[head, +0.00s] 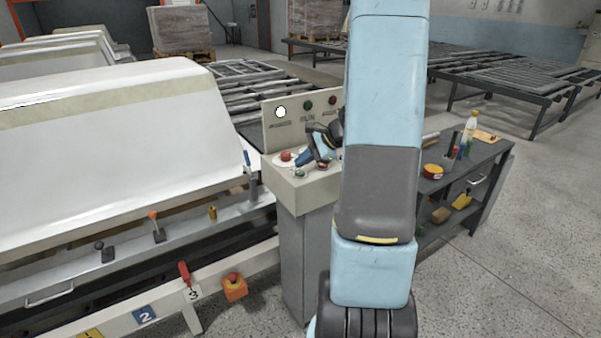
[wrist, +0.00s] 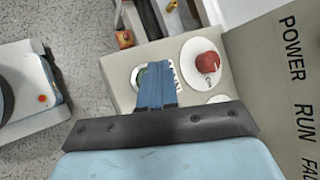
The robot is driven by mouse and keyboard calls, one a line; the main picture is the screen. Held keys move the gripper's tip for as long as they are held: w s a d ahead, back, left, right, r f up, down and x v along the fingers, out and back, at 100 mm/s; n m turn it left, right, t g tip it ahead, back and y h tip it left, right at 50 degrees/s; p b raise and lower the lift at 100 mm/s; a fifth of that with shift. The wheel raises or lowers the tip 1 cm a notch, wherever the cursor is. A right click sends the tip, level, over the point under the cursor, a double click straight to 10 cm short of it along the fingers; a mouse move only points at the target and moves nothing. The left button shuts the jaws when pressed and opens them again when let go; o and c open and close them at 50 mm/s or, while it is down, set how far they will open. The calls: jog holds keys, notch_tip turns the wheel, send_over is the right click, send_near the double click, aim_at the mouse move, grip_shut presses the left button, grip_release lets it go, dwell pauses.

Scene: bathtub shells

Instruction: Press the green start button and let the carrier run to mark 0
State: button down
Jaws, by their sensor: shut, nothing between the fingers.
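The green start button (head: 300,174) sits on the cream top of the control pedestal (head: 297,192). In the wrist view a dark green sliver of it (wrist: 140,76) shows on a pale round plate, mostly hidden behind my fingers. My gripper (head: 300,162) is shut and empty, its blue fingers (wrist: 150,66) pointing down over that button. I cannot tell whether they touch it. A white bathtub shell (head: 120,130) fills the left of the head view, above a long rail. The carrier itself is not clear, and mark 0 is not visible.
A red mushroom button (wrist: 207,63) on a white disc stands close beside my fingers. On the back panel the white POWER lamp (head: 280,112) is bright; the green RUN lamp (head: 307,105) looks dark. A cluttered dark cart (head: 490,152) stands right. Number plates (head: 145,316) line the rail.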

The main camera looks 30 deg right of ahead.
jog(key=shift+f, duration=0.1)
jog(key=shift+f, duration=0.25)
